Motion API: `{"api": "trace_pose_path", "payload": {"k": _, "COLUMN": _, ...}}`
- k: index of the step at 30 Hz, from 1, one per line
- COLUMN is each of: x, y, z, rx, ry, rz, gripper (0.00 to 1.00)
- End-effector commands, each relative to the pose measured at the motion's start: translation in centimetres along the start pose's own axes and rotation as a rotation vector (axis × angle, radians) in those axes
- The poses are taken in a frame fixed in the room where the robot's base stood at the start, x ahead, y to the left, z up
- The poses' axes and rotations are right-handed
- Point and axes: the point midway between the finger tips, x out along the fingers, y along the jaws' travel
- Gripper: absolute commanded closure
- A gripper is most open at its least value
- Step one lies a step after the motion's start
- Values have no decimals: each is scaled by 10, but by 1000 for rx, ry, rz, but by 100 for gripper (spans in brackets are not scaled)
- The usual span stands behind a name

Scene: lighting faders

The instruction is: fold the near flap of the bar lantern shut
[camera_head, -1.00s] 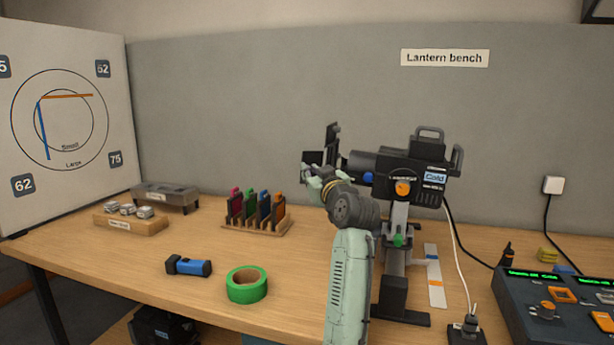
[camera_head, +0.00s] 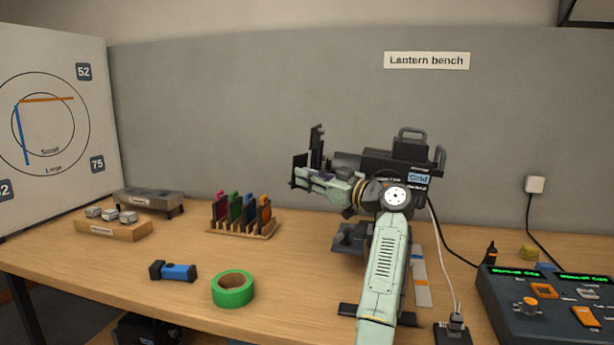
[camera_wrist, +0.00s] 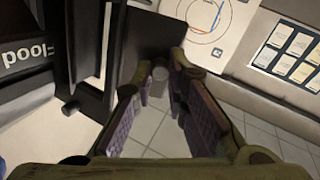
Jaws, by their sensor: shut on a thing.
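The bar lantern (camera_head: 400,163) is a black lamp on a stand at the right of the bench. Its dark flaps stand at its left, front end, and the tall upright one (camera_head: 317,143) shows clearly. The near flap (camera_head: 299,165) sticks out toward me by my gripper (camera_head: 303,180). In the wrist view, my gripper (camera_wrist: 157,85) has its purple-padded fingers either side of a small grey knob (camera_wrist: 160,72) at the edge of the dark flap plate (camera_wrist: 150,35). The fingers are shut on it. My arm hides the lantern's lower front.
A green tape roll (camera_head: 233,288), a blue torch (camera_head: 173,271) and a rack of coloured slides (camera_head: 241,217) lie left of the lantern. A control desk (camera_head: 550,305) is at the right. Bare bench (camera_head: 290,270) lies between the tape and the stand.

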Motion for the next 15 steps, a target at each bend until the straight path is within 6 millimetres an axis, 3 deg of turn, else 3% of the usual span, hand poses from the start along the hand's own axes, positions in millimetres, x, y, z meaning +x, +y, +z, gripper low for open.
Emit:
{"api": "trace_pose_path", "payload": {"k": 10, "x": 1, "y": 0, "z": 0, "rx": 0, "ry": 0, "rz": -3, "gripper": 100}}
{"api": "trace_pose_path", "payload": {"k": 11, "x": 1, "y": 0, "z": 0, "rx": 1, "ry": 0, "rz": -3, "gripper": 85}}
{"api": "trace_pose_path", "payload": {"k": 15, "x": 1, "y": 0, "z": 0, "rx": 1, "ry": 0, "rz": -2, "gripper": 76}}
